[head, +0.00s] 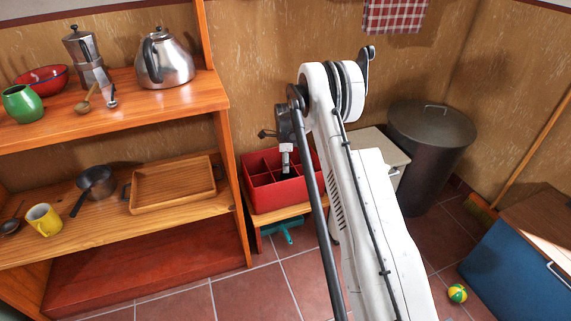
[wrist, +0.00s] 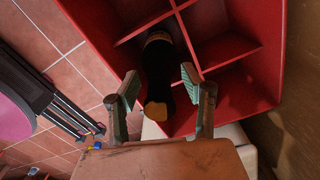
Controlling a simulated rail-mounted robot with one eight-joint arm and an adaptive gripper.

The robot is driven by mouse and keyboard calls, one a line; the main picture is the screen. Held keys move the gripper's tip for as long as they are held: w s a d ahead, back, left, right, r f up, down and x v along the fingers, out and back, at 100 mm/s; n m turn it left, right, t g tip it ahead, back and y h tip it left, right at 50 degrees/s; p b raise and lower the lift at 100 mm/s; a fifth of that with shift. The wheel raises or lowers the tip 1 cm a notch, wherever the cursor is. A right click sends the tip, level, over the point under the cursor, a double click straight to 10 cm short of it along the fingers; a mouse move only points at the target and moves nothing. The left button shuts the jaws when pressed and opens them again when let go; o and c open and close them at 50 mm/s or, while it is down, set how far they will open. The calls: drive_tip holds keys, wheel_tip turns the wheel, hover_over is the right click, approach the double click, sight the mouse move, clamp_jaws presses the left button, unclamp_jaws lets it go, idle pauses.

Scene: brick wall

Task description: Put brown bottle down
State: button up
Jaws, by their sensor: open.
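The dark brown bottle (wrist: 160,65), with a yellow-gold end (wrist: 156,111), shows in the wrist view between the two fingers of my gripper (wrist: 159,77). The fingers are spread open, one on each side of it, with a visible gap on at least the right side. The bottle is over or in a compartment of the red divided crate (wrist: 100,22); I cannot tell how deep it sits. In the head view my gripper (head: 286,158) points down over the crate (head: 284,198), and the bottle is not clearly visible there.
The crate stands on a low wooden stool (head: 284,214) beside the wooden shelf (head: 236,180). A grey bin (head: 428,160) and a white cabinet (head: 395,165) stand to the right. A blue chest (head: 515,270) and a small ball (head: 457,293) are on the tiled floor.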

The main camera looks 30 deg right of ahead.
wheel_tip(320, 180, up, 12)
drive_tip(key=p, duration=0.4)
drive_tip(key=shift+r, duration=0.2)
drive_tip(key=s+a+r+n+t, duration=0.1)
drive_tip(key=s+a+r+n, duration=0.4)
drive_tip(key=r, duration=0.4)
drive_tip(key=s+a+r+n+t, duration=0.1)
drive_tip(key=s+a+r+n, duration=0.1)
drive_tip(key=s+a+r, duration=0.5)
drive_tip(key=s+a+r+n+t, duration=0.15)
drive_tip(key=s+r+n, duration=0.3)
drive_tip(key=r, duration=0.65)
drive_tip(key=s+a+r+n+t, duration=0.1)
drive_tip(key=s+a+r+n, duration=0.15)
drive_tip(key=s, duration=0.45)
drive_tip(key=s+a+r+n+t, duration=0.1)
drive_tip(key=s+a+r+n, duration=0.15)
drive_tip(key=s, duration=0.45)
drive_tip(key=s+a+f+n+t, duration=0.1)
drive_tip(key=s+a+f+n, duration=0.1)
drive_tip(key=s, duration=0.4)
drive_tip(key=s+a+f+n, duration=0.2)
drive_tip(key=s+n, duration=0.2)
drive_tip(key=s, duration=0.3)
drive_tip(key=shift+s+a+f+t, duration=0.2)
drive_tip(key=shift+s+f+t, duration=0.1)
drive_tip(key=shift+t, duration=0.05)
drive_tip(key=shift+n, duration=0.25)
